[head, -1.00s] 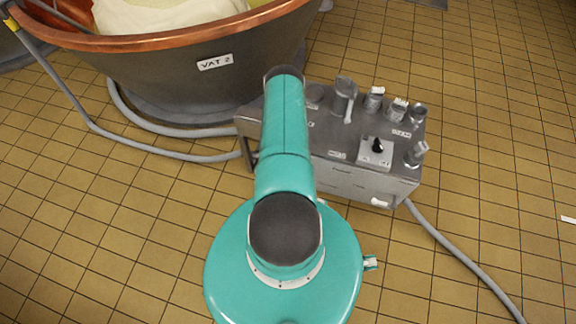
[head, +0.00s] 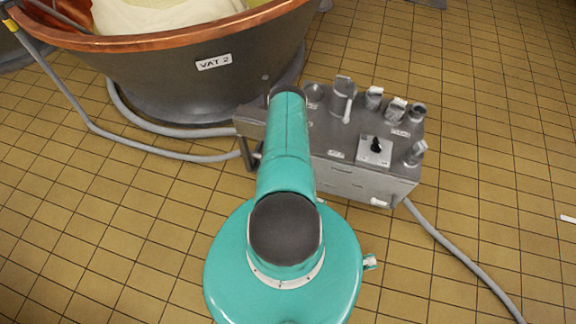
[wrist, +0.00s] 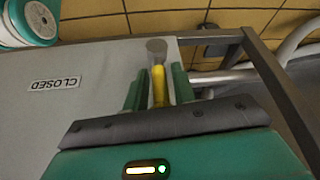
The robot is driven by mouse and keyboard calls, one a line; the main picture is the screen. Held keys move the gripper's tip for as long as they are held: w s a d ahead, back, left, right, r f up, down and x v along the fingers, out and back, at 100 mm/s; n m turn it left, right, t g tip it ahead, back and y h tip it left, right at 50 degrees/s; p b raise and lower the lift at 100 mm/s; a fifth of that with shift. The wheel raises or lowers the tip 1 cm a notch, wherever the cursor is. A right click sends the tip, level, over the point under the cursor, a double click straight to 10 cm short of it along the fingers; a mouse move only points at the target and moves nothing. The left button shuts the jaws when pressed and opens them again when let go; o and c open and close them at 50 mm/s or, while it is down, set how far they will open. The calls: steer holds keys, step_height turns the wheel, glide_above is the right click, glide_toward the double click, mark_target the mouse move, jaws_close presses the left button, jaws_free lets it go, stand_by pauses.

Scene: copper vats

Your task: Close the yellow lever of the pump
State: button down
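The pump is a grey steel box (head: 345,180) with several stubby fittings on top, in the middle of the head view. In the wrist view its yellow lever (wrist: 159,88) points up the picture to a grey round end (wrist: 156,49). My gripper (wrist: 158,82) has one green finger on each side of the lever, with narrow gaps between. It looks open around the lever and not clamped on it. A CLOSED label (wrist: 55,83) reads upside down on the pump's top, left of the lever. In the head view my arm hides the gripper and lever.
A copper-rimmed vat marked VAT 2 (head: 214,62) stands behind and left of the pump. Grey hoses (head: 460,255) lie on the tiled floor on both sides. A metal frame bar (wrist: 268,80) runs right of my gripper in the wrist view. Floor to the right is mostly clear.

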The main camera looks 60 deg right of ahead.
steer(key=shift+s, duration=0.15)
steer(key=shift+s+d+f+m+t+y, duration=0.15)
steer(key=shift+s+f+m+t, duration=0.3)
steer(key=shift+t, duration=0.95)
steer(key=shift+s+d+m+t+y, duration=0.15)
steer(key=shift+s+t, duration=0.45)
steer(key=shift+t, duration=0.8)
steer(key=shift+s+f+m+t+y, duration=0.1)
steer(key=shift+s+f+m+t, duration=0.35)
steer(key=shift+t, duration=0.95)
steer(key=shift+s+r, duration=0.1)
steer(key=shift+r, duration=0.1)
steer(key=c, duration=1.4)
jaws_free()
steer(key=shift+s, duration=0.1)
steer(key=v, duration=1.3)
steer(key=shift+s+a+r, duration=0.15)
steer(key=shift+s+r, duration=0.05)
steer(key=shift+s, duration=0.05)
